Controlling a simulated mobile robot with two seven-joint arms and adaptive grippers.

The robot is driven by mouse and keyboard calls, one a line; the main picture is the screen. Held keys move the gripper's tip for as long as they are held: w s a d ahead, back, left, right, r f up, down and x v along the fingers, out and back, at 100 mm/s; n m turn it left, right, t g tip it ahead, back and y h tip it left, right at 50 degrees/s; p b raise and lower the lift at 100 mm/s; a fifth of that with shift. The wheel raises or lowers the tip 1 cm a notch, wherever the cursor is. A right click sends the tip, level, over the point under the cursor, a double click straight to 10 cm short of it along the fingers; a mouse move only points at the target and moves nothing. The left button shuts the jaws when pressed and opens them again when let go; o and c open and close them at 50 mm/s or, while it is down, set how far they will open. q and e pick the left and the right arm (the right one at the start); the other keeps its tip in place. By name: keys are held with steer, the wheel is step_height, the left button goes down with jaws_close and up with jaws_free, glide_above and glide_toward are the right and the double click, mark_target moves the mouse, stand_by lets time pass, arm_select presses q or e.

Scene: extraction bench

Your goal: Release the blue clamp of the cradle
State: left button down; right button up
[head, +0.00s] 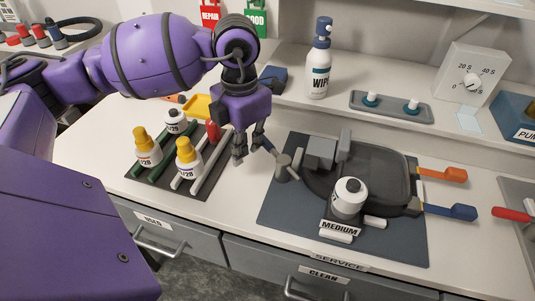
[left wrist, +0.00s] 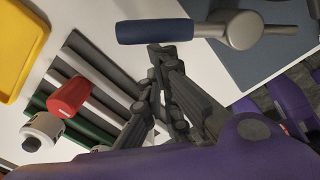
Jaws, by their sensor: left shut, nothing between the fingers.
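The cradle (head: 381,165) is a dark grey tray on a blue-grey mat. On its right side an orange-handled lever (head: 442,174) and a blue-handled lever (head: 450,211) stick out. At its left end is a grey round pivot (head: 284,168); the left wrist view shows this pivot (left wrist: 240,30) with a dark blue handle (left wrist: 155,31) pointing left. My left gripper (head: 254,154) is shut and empty, pointing down just left of the pivot. In the left wrist view its fingertips (left wrist: 164,50) are close to the blue handle; contact cannot be told. My right gripper is not in view.
A rack (head: 150,187) with several small bottles is left of my gripper. A wipes bottle (head: 319,60) and a grey tray (head: 390,106) are on the shelf behind. A red handle (head: 511,214) is at far right.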

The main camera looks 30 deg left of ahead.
mark_target(263, 134)
arm_select(q)
steer(key=shift+w+b, duration=0.3)
steer(key=shift+w, duration=0.6)
steer(key=shift+w+d+b, duration=0.25)
steer(key=shift+w+b, duration=0.05)
steer(key=shift+w, duration=0.9)
steer(key=shift+w+d, duration=0.2)
steer(key=shift+w, duration=0.25)
steer(key=shift+w+d, duration=0.1)
steer(key=shift+w, duration=0.15)
steer(key=shift+w+d, duration=0.2)
steer(key=shift+w, duration=0.1)
steer(key=shift+w+d, duration=0.25)
steer(key=shift+w, duration=0.1)
steer(key=shift+w+d+r, duration=0.1)
steer(key=shift+w+d, duration=0.6)
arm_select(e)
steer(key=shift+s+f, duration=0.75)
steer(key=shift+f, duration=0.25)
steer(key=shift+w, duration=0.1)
